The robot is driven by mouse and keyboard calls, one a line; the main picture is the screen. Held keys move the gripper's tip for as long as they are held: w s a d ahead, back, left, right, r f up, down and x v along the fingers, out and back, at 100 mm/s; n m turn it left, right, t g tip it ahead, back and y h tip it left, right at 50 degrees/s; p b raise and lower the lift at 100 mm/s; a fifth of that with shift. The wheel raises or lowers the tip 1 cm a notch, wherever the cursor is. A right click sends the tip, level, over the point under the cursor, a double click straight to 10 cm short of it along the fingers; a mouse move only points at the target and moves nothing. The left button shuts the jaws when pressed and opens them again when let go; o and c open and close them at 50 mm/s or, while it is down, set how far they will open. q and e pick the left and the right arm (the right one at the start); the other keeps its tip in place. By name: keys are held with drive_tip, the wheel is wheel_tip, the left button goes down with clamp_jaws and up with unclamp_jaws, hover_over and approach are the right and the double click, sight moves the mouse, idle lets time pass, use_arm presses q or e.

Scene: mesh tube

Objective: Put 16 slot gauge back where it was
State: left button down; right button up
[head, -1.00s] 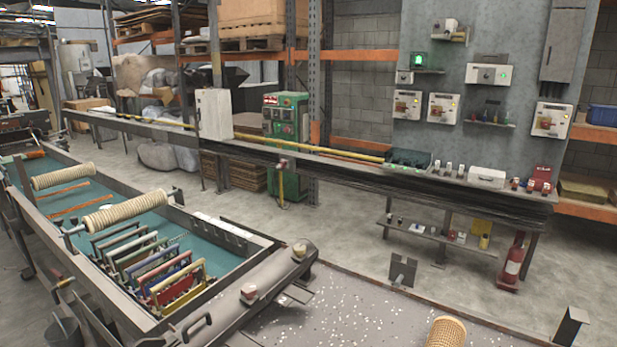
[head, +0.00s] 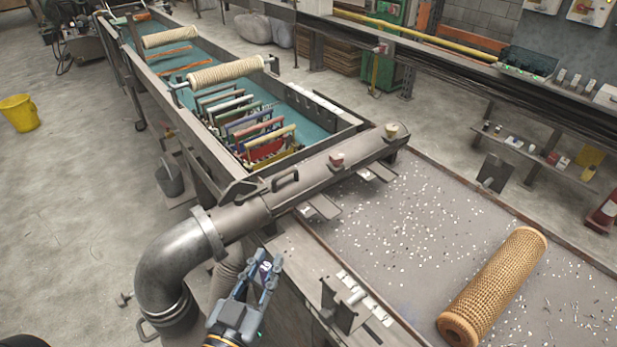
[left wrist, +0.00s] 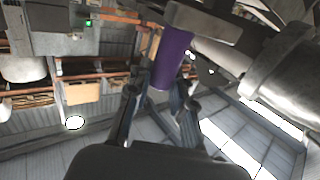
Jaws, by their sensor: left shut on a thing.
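My left gripper (head: 262,276) is low in the middle of the head view, in front of the grey pipe and near the table's corner. It is shut on a small purple piece (head: 265,267), of which little shows there. In the left wrist view the purple piece (left wrist: 172,58) is larger and tapered, between the fingers (left wrist: 160,100); its markings cannot be read. I cannot tell from its look whether it is the 16 slot gauge. My right gripper is not in view.
A grey elbow pipe (head: 178,262) and long duct (head: 310,185) stand close to my gripper. A table with white flecks (head: 400,220) bears a tan mesh tube (head: 495,285). A teal trough (head: 305,105) holds coloured frames (head: 250,130). A yellow bucket (head: 20,112) stands on the floor.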

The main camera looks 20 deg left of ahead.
use_arm(q)
drive_tip(key=shift+d, duration=0.1)
drive_tip(key=w+d+r+m+g+h, duration=0.2)
drive_tip(key=w+d+m+g+h, duration=0.2)
drive_tip(key=d+h, duration=0.4)
drive_tip(key=w+d+r+m+g+h, duration=0.3)
drive_tip(key=w+d+m+g+h, duration=0.1)
drive_tip(key=d+m+h, duration=0.4)
drive_tip(key=shift+d+m+g, duration=0.3)
drive_tip(key=shift+d+g, duration=0.1)
drive_tip(key=shift+g, duration=0.5)
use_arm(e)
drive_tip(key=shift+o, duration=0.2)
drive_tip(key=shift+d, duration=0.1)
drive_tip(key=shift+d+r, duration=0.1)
